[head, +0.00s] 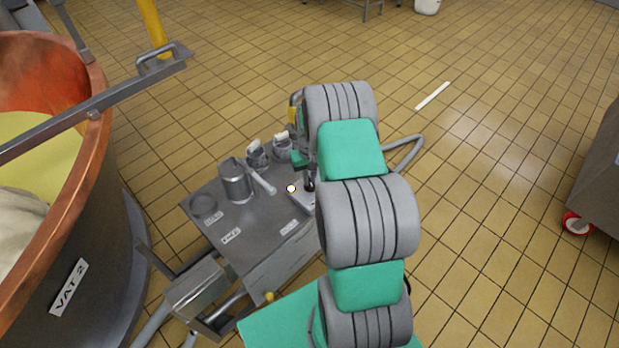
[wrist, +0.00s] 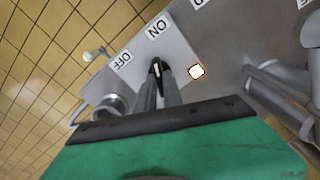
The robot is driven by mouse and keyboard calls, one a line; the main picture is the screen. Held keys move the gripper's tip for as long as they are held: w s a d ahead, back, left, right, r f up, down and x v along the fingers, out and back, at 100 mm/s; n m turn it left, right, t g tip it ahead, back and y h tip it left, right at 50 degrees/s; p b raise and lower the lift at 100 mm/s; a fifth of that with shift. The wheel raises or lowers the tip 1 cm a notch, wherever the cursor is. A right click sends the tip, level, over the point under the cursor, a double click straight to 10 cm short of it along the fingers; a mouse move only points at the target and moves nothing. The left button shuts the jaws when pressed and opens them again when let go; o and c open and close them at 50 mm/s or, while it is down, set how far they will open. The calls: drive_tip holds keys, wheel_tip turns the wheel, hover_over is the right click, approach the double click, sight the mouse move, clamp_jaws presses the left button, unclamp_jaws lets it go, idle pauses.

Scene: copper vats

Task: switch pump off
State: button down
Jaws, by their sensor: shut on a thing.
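The pump switch is a black knob (wrist: 157,67) with a white line, on a light grey plate (wrist: 180,50) marked ON and OFF. Its white line points up the wrist picture, roughly towards ON; OFF lies to the left. My gripper (wrist: 158,88) is shut on the knob, its two fingers on either side of it. In the head view the plate (head: 299,197) is on the right part of the grey cart top, and my gripper (head: 309,183) is at it, partly hidden by my arm. A small white round lamp (head: 291,188) sits beside the plate; it also shows in the wrist view (wrist: 196,71).
The grey cart (head: 257,221) holds a metal jug (head: 236,182) and smaller fittings left of the switch. A copper vat marked VAT 2 (head: 100,180) stands at the left. A grey unit (head: 598,180) is at the far right. Tiled floor beyond the cart is mostly clear.

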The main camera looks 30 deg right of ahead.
drive_tip(key=n+b, duration=0.1)
drive_tip(key=n, duration=0.4)
drive_tip(key=shift+n+b, duration=0.3)
drive_tip(key=shift+b, duration=0.05)
drive_tip(key=n, duration=0.5)
drive_tip(key=shift+b, duration=0.4)
drive_tip(key=shift+n, duration=0.3)
drive_tip(key=c, duration=1.5)
unclamp_jaws()
wheel_tip(320, 180, up, 8)
drive_tip(key=shift+f, duration=0.1)
